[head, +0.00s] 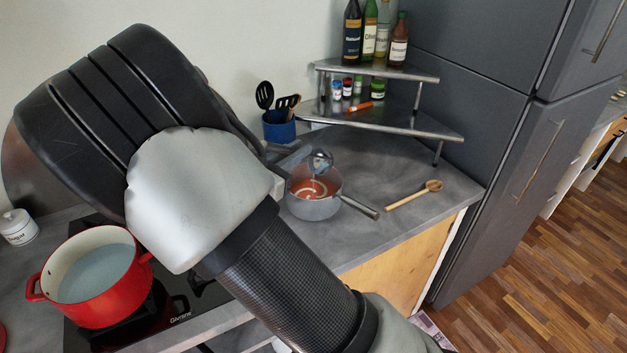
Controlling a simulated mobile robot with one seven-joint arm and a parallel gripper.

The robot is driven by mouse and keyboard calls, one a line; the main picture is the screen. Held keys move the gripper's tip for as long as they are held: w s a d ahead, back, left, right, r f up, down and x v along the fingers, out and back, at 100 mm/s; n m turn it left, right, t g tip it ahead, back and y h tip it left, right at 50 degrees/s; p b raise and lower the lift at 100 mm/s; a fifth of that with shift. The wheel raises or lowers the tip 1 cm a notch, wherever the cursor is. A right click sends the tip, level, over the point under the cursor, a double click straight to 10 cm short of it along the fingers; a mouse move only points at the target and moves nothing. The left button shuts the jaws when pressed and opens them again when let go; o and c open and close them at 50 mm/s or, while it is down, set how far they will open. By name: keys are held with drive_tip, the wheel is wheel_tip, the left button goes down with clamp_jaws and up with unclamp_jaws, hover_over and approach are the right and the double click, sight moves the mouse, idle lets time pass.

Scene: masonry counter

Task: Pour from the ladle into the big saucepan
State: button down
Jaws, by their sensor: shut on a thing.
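A grey saucepan (316,209) with a long handle stands on the counter and holds red-orange contents with a pale swirl. It is the only long-handled pan in view, so I take it as the big saucepan. The metal ladle (320,160) has its bowl above the saucepan's far rim; whether it touches the rim and what is in it cannot be made out. My gripper (282,158) is just left of the saucepan, mostly hidden behind my own arm, and shut on the ladle. Most of the ladle's handle is hidden.
A red two-handled pot (110,300) with pale liquid sits on the black hob (190,318). A wooden spoon (414,195) lies right of the saucepan. A blue utensil holder (279,127) and a metal corner shelf (385,120) with bottles stand behind. Counter around the spoon is clear.

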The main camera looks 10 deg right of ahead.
drive_tip(key=shift+s+a+f+t+h+b, duration=0.5)
drive_tip(key=shift+s+a+f+h+b, duration=0.15)
drive_tip(key=shift+a+f, duration=0.25)
idle(0.8)
